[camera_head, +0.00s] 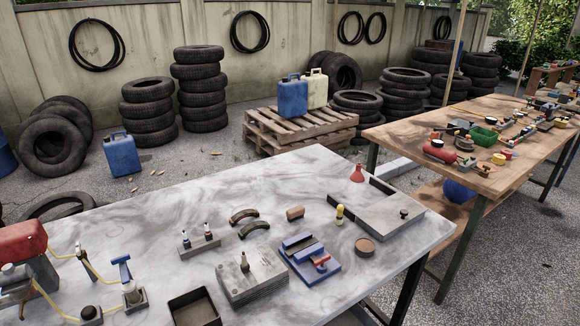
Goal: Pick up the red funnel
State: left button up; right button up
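The red funnel (357,174) stands near the far right edge of the grey-white table (150,215), its wide end down and its narrow end up. It is small in the head view and nothing covers it. A dark low bar (382,187) lies just to its right. Neither of my grippers shows in the head view.
Near the funnel are a grey flat plate (390,217), a yellow-topped bottle (340,214), a brown cylinder (295,213) and a blue vise (308,259). A black tray (194,308) sits at the front. A wooden table (410,149) with many items stands beyond on the right.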

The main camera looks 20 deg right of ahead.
aim_at(358, 176)
jog(key=l+u, duration=0.25)
jog(key=l, duration=0.35)
jog(key=l+u, duration=0.25)
jog(key=l, duration=0.3)
jog(key=l+u, duration=0.25)
jog(key=l, duration=0.35)
jog(key=k+l+u, duration=0.1)
jog(key=l+u, duration=0.2)
jog(key=l, duration=0.3)
jog(key=k+l+u, duration=0.25)
jog(key=l, duration=0.3)
jog(key=i, duration=0.1)
